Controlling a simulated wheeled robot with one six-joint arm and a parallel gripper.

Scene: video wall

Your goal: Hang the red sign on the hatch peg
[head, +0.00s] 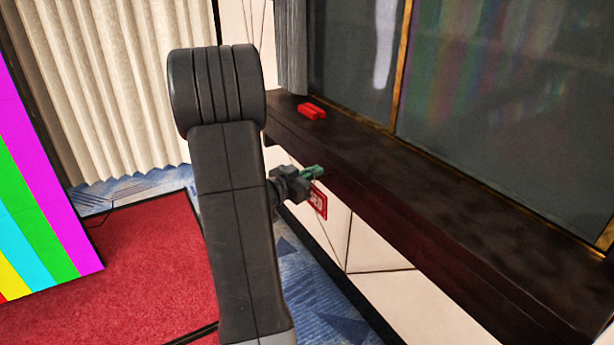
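A red sign (319,201) with white lettering, partly hidden, hangs just below the front edge of the dark ledge. My gripper (313,173) is directly above the sign, with green parts at its tip close to the ledge's front face. The gripper is small here, and I cannot tell whether its fingers are open or closed on the sign. I cannot make out a hatch peg; my arm and gripper cover part of that area.
A dark wooden ledge (420,215) runs below a large dark glass pane (500,110). A small red object (311,110) lies on the ledge. A pleated cream curtain (110,80), a colour-striped panel (40,200) and a red carpet (140,265) are at left.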

